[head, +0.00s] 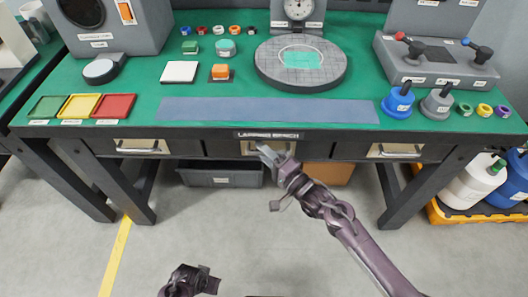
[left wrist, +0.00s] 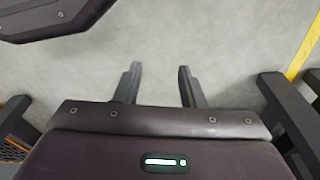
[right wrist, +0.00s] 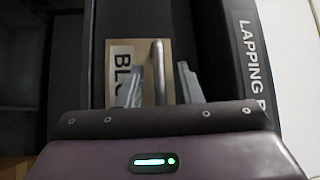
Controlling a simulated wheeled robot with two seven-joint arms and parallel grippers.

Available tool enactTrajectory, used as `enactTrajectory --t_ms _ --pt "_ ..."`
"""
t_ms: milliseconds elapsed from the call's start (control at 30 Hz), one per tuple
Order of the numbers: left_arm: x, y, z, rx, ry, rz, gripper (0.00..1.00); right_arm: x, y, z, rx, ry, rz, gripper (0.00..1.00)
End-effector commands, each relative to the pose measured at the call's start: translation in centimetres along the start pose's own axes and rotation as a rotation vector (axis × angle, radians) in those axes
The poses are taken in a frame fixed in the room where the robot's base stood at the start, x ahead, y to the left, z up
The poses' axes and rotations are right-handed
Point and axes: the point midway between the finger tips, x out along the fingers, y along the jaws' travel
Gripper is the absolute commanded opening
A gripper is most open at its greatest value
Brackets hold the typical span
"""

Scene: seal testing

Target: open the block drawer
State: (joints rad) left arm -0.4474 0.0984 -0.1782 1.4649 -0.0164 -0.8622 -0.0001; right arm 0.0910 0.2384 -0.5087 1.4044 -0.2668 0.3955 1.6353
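The block drawer is the middle drawer (head: 222,148) under the bench, and its front looks flush with the bench. In the right wrist view its label reads "BLO", the rest hidden by a fingertip. Its upright-looking metal handle (right wrist: 158,72) stands between the two fingers of my right gripper (right wrist: 160,85), with a visible gap on each side. In the head view my right gripper (head: 268,153) is at this drawer and partly covers its handle. My left gripper (head: 212,283) is low over the floor, away from the bench. Its fingers (left wrist: 158,85) are apart and empty.
A left drawer (head: 141,147) and a right drawer (head: 396,151) flank the middle one. A grey bin (head: 221,175) and a brown box (head: 330,173) sit below the bench. The green bench top carries trays, a round plate (head: 318,72) and blue strip (head: 230,110). Floor in front is clear.

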Motion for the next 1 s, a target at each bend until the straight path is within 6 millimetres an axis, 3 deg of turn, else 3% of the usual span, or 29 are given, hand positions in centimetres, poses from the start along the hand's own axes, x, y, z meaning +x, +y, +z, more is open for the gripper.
enactTrajectory --t_ms 67,333,767,1000 --pt "0.0 0.0 0.0 0.000 0.000 0.000 0.36 0.0 0.0 0.0 0.000 0.000 0.000 0.32" --pt "0.0 0.0 0.0 0.001 0.000 0.000 0.36 -0.1 0.0 0.0 0.000 0.000 0.001 0.00" --pt "0.0 -0.1 0.1 -0.001 0.002 -0.001 0.36 -0.3 -0.1 0.3 0.000 0.000 0.003 0.00" --pt "2.8 -0.9 2.6 -0.016 0.009 -0.017 0.36 -1.9 -0.7 1.9 0.003 -0.001 0.004 0.00"
